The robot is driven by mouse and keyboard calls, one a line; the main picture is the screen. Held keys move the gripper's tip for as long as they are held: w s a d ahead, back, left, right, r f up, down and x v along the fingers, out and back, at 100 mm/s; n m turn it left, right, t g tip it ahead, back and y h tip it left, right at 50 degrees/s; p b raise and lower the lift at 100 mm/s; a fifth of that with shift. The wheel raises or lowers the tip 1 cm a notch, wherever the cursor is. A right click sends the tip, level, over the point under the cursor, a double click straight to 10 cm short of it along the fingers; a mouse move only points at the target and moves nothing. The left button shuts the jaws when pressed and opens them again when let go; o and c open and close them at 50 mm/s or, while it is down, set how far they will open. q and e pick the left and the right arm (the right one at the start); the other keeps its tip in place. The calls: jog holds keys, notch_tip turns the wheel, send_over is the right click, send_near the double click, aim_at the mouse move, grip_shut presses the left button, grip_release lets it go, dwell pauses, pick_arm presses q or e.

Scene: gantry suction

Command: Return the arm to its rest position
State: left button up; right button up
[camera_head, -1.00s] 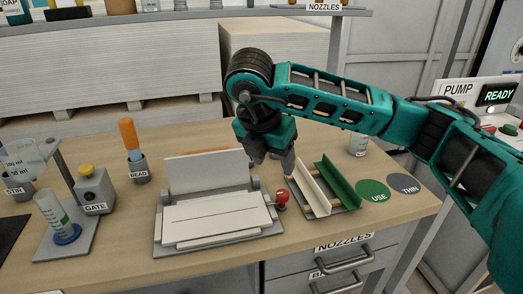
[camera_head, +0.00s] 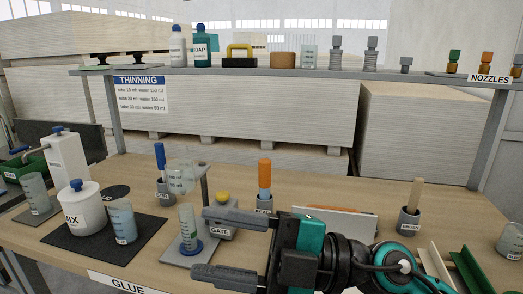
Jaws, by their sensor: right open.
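My right gripper (camera_head: 202,243) is low in the middle of the picture, with its fingers pointing left. The two dark grey fingers are spread wide and hold nothing between them. My teal and black right arm (camera_head: 340,262) runs behind the gripper to the right. The fingers look close to the GATE block (camera_head: 219,232) and the graduated tube (camera_head: 188,222), though I cannot tell the gap in depth. My left gripper is not in view.
A MIX jug (camera_head: 82,210) and a beaker (camera_head: 122,222) stand on a dark mat at left. Cups with a blue-handled and an orange-handled tool (camera_head: 265,172) stand mid-bench. A green-and-white rack (camera_head: 470,270) is at right. The shelf (camera_head: 400,73) behind carries bottles and nozzles.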

jog(key=w+d+r+m+t+h, duration=0.3)
jog(key=w+d+m+t, duration=0.45)
jog(key=m+t, duration=0.75)
jog(key=w+d+f+m+t+h, duration=0.1)
jog(key=d+f+m+h, duration=1.2)
jog(key=f+h, duration=0.3)
jog(key=s+d+f+g+h, duration=0.1)
jog(key=s+d+f+g, duration=0.1)
jog(key=s+f+g, duration=0.65)
jog(key=s+d+f+g, duration=0.2)
jog(key=s+f+g, duration=0.3)
jog(key=s+f, duration=0.6)
jog(key=w+a+f+t+y, duration=0.1)
jog(key=w+a+f+t, duration=0.1)
jog(key=w+f+t, duration=0.5)
jog(key=shift+a+f+n+y, duration=0.25)
jog(key=shift+f+n+y, duration=0.05)
jog(key=shift+y, duration=0.1)
